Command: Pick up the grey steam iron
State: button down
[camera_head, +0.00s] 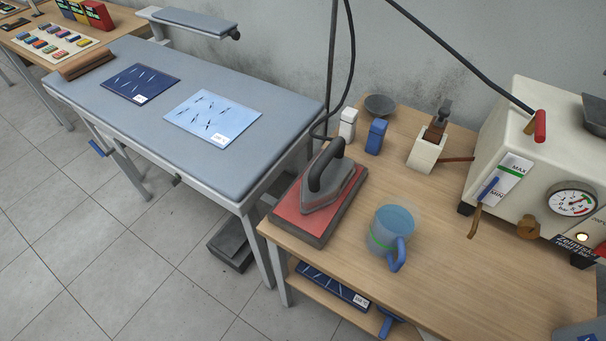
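The grey steam iron (335,186) sits upright on a red-topped rest pad (290,214) at the left end of the wooden table. Its dark handle (327,164) faces up, and a dark hose or cord rises from its back end. The soleplate is hidden against the pad. My gripper is not in view.
A clear jug with a blue handle (392,232) stands right of the iron. Small white (347,125) and blue (376,137) bottles stand behind it. A cream boiler with a gauge (535,150) fills the right. A padded grey ironing table (190,65) stands left. Tiled floor is open at lower left.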

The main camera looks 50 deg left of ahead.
aim_at(323, 183)
jog(key=u, duration=2.8)
jog(key=k, duration=0.85)
jog(key=z, duration=1)
jog(key=i, duration=1)
